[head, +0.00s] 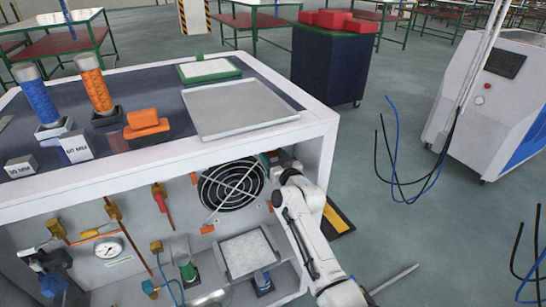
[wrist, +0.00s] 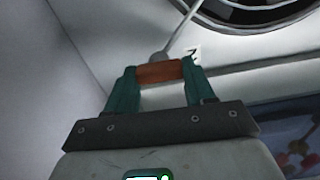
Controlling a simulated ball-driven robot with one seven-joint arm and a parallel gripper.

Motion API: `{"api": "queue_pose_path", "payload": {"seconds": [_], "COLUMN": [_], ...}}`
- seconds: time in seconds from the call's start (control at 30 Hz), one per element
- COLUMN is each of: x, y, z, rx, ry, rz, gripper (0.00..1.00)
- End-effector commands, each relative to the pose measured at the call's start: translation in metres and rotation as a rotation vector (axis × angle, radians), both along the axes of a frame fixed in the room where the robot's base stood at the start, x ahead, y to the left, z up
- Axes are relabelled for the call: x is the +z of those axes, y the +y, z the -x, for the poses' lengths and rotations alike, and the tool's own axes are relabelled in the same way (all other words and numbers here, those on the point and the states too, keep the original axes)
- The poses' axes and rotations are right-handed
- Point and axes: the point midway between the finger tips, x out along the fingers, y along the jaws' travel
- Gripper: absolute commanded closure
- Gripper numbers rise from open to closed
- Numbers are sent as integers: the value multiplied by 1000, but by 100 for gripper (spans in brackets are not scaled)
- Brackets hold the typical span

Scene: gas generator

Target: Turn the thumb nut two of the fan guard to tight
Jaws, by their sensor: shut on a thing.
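The fan guard (head: 231,186) is a round wire guard with crossed bars over a black fan on the white panel. Part of its rim (wrist: 270,22) shows at the top right of the wrist view. My gripper (head: 268,160) is at the guard's upper right in the head view. In the wrist view its green fingers (wrist: 160,72) are shut on an orange-brown thumb nut (wrist: 160,71). A grey rounded end sits just behind the nut, and a label that looks like a "2" is beside it. In the head view my gripper hides this nut. Another orange nut (head: 207,229) shows at the guard's lower left.
The white cabinet's top edge (head: 170,165) runs just above my gripper, and a side wall (wrist: 40,70) is close on the left in the wrist view. A grey-white plate (head: 248,252) is below.

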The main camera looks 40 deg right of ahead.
Motion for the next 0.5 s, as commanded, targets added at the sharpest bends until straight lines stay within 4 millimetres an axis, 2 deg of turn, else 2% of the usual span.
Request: {"api": "queue_pose_path", "payload": {"seconds": [0.1,0.5], "x": [0,0], "y": [0,0], "z": [0,0], "rx": [0,0], "ry": [0,-28], "rz": [0,-96], "gripper": [77,77]}}
